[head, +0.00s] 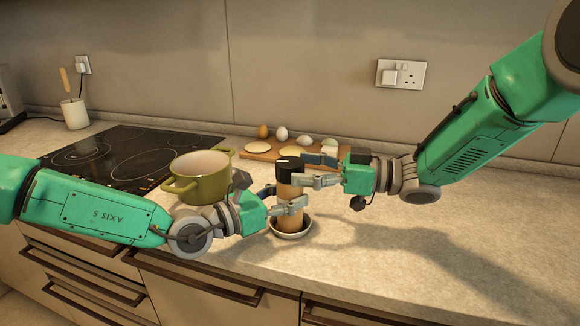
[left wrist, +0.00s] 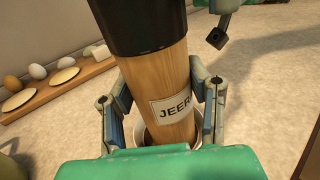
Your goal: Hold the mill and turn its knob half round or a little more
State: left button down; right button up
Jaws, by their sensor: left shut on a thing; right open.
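The mill has a light wooden body (head: 289,203) and a black knob (head: 289,168) on top with a pale mark. It stands upright, its foot at a small bowl (head: 304,229). My left gripper (head: 290,206) is shut on the wooden body below the knob. In the left wrist view its fingers (left wrist: 165,100) flank the body (left wrist: 160,75), which bears a "JEER" label, under the black knob (left wrist: 138,22). My right gripper (head: 303,170) is open at knob height, its fingers reaching in from the right. Whether they touch the knob is unclear.
A green pot (head: 200,178) stands left of the mill, by the black hob (head: 105,150). A wooden board (head: 262,156) with eggs and pale discs lies behind. A holder (head: 75,113) stands far left. The counter (head: 450,245) at right is clear.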

aim_at(289, 162)
jog(key=shift+x, duration=1.5)
jog(key=c, duration=1.2)
jog(key=shift+m+t, duration=0.5)
jog(key=shift+t, duration=0.2)
jog(key=m+t+h, duration=0.1)
jog(key=m+t, duration=0.1)
jog(key=t, duration=0.1)
jog(key=m+t+h, duration=0.2)
jog(key=t, duration=0.1)
jog(key=shift+h, duration=0.3)
jog(key=shift+a+m+t+h, duration=0.1)
jog(key=shift+m+t+h, duration=1.9)
jog(key=shift+m+h, duration=0.15)
jog(key=shift+h, duration=0.35)
